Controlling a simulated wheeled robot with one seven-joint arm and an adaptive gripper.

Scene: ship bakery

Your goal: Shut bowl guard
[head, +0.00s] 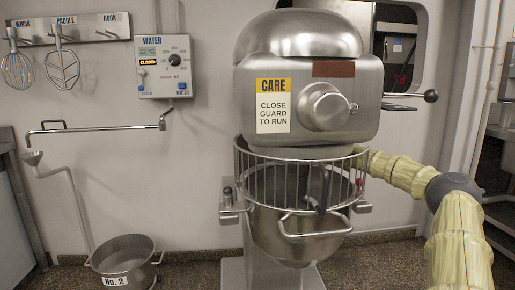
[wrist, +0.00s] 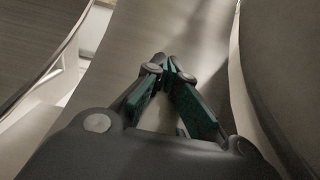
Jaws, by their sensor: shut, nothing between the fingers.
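The bowl guard (head: 262,178), a wire cage with a top rim and vertical bars, curves across the front of the mixer above the steel bowl (head: 275,232). I cannot tell whether it is fully shut. My arm comes in from the right and passes behind the right side of the guard. My gripper is hidden or unclear in the head view. In the wrist view my gripper (wrist: 166,66) has its green-padded fingers drawn together at the tips with nothing between them. Smooth grey metal surfaces lie close ahead and on both sides; contact cannot be told.
The mixer head (head: 310,95) overhangs the bowl and bears a sign to close the guard. A bowl handle (head: 315,235) sticks out in front. A pot (head: 124,262) stands on the floor at left, below the water panel (head: 164,66). Floor between pot and mixer is clear.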

